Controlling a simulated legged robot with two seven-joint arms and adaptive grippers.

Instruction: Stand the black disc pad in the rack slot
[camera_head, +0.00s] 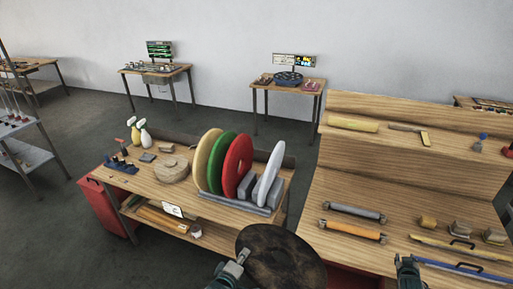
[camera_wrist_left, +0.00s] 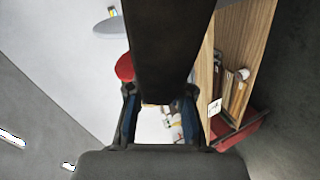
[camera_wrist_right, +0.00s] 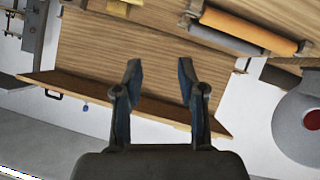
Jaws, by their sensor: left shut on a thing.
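The black disc pad (camera_head: 285,262) is a large dark round disc at the bottom middle of the head view. My left gripper (camera_head: 242,258) is shut on its left edge and holds it in front of the bench. In the left wrist view the pad (camera_wrist_left: 170,40) is a dark band, edge-on, rising from between the fingers (camera_wrist_left: 160,100). The grey rack (camera_head: 232,202) stands on the bench beyond the pad and holds upright yellow, green, red and white discs. A gap shows between the red disc (camera_head: 238,165) and the white disc (camera_head: 268,178). My right gripper (camera_wrist_right: 160,75) is open and empty.
A stepped wooden table (camera_head: 400,225) with rollers, blocks and tools stands to the right. A red cabinet (camera_head: 104,208) is at the left.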

